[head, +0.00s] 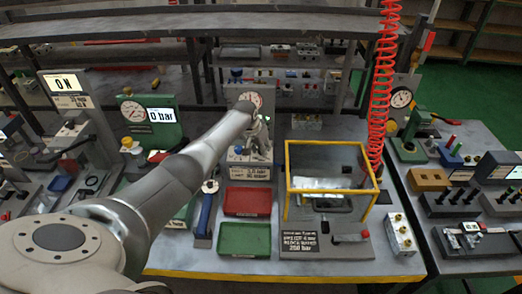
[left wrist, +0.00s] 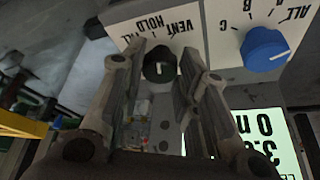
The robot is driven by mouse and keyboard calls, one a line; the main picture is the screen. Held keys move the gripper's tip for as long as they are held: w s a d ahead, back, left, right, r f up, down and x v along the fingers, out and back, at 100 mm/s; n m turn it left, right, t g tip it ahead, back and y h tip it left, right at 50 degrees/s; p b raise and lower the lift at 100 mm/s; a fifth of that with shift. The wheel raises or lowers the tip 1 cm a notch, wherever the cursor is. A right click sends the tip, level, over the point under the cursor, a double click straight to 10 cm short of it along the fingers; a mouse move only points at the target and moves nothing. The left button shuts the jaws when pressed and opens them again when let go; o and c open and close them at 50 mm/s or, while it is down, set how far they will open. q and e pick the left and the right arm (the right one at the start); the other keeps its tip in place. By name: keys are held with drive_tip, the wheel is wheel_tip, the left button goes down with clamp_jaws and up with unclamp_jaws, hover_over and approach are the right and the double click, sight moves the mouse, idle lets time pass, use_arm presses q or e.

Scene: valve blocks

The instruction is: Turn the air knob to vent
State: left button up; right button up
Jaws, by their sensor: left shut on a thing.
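The air knob (left wrist: 159,68) is black with a pale pointer line, and shows in the left wrist view below a white label (left wrist: 160,24). The label appears upside down and reads VENT and HOLD, with a third word partly covered. My left gripper (left wrist: 165,66) has one finger on each side of the knob and is shut on it. The pointer runs roughly toward the label; I cannot tell which word it marks. My right gripper is not in view.
A blue knob (left wrist: 264,50) with an ALL, A, B, C scale sits right of the air knob, above a lit display (left wrist: 266,140). In the head view, red (head: 248,201) and green (head: 245,238) trays and a yellow frame (head: 286,190) stand on the bench near my arm.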

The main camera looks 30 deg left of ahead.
use_arm(q)
drive_tip(key=m+b, duration=0.1)
drive_tip(key=m+h+b, duration=0.1)
drive_tip(key=m+b, duration=0.2)
drive_tip(key=b, duration=0.1)
drive_tip(key=shift+a+f+h, duration=0.2)
drive_tip(key=shift+f+h, duration=0.05)
drive_tip(key=shift+h, duration=0.05)
drive_tip(key=shift+r+m+b, duration=0.2)
drive_tip(key=shift+m+b, duration=0.65)
drive_tip(key=shift+m, duration=0.05)
drive_tip(key=o, duration=1)
drive_tip(key=shift+r, duration=0.1)
drive_tip(key=v, duration=1.2)
drive_tip(key=shift+w+a, duration=0.25)
